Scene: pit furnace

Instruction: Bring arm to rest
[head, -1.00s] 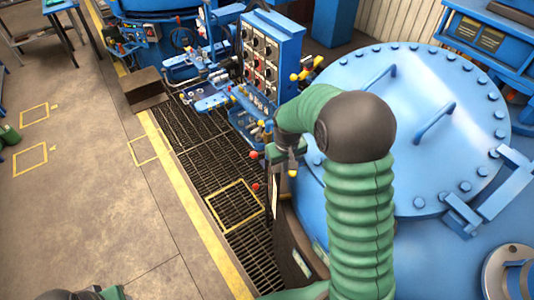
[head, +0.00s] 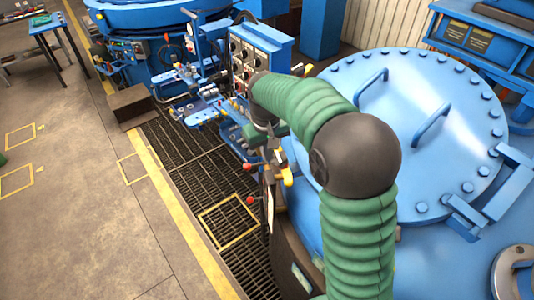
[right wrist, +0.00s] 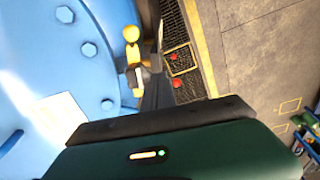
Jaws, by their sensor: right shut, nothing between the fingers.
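My right arm rises from the bottom right in the head view, bends at the dark elbow, and its green forearm runs up and left. My right gripper (head: 271,157) hangs below the end of the forearm, over the side of the blue round lid. Its dark fingers are together and empty; they also show in the right wrist view (right wrist: 157,82). A yellow handle (right wrist: 132,52) is close beside the fingers in that view; I cannot tell whether they touch. My left gripper is not in view.
The bolted blue lid (head: 455,95) fills the right. A control panel (head: 250,55) with knobs stands behind the gripper. Red knobs (head: 248,167) stick out over the floor grating (head: 205,180). The floor (head: 70,220) at left is clear.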

